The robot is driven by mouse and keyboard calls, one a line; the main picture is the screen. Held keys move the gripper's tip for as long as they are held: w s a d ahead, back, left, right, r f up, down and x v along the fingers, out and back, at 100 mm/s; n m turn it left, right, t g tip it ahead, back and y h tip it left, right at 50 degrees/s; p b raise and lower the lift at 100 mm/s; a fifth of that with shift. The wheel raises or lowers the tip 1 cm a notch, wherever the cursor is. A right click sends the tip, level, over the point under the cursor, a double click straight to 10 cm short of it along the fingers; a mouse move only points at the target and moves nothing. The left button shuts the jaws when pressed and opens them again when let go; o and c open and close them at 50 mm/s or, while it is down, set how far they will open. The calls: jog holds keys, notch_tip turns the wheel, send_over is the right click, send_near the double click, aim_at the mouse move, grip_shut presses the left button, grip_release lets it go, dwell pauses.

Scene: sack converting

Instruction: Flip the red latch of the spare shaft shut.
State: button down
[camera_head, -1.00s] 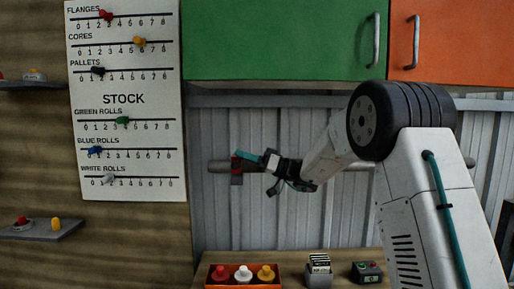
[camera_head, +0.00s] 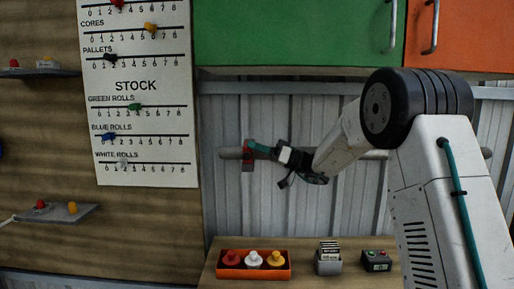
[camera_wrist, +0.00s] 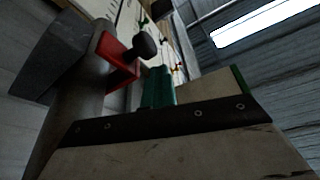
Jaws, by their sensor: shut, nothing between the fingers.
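The spare shaft (camera_head: 230,153) is a grey bar lying level in front of the corrugated wall; it also shows in the wrist view (camera_wrist: 66,125). The red latch (camera_head: 248,160) sits near its left end. In the wrist view the latch (camera_wrist: 117,62) is a red bracket with a black knob (camera_wrist: 145,45), standing out from the shaft beside a grey block. My gripper (camera_head: 254,146) has teal fingers, shut and empty, at the latch. In the wrist view the fingertips (camera_wrist: 157,84) are just right of and below the knob. I cannot tell whether they touch it.
A wooden bench below holds an orange tray (camera_head: 285,272) of knobs, a card box (camera_head: 329,258) and a button box (camera_head: 376,261). A stock board (camera_head: 138,100) hangs left. Green (camera_head: 290,35) and orange (camera_head: 460,40) cabinets are above.

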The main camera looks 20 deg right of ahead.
jog(key=s+d, duration=0.3)
jog(key=d, duration=0.6)
jog(key=shift+r, duration=0.3)
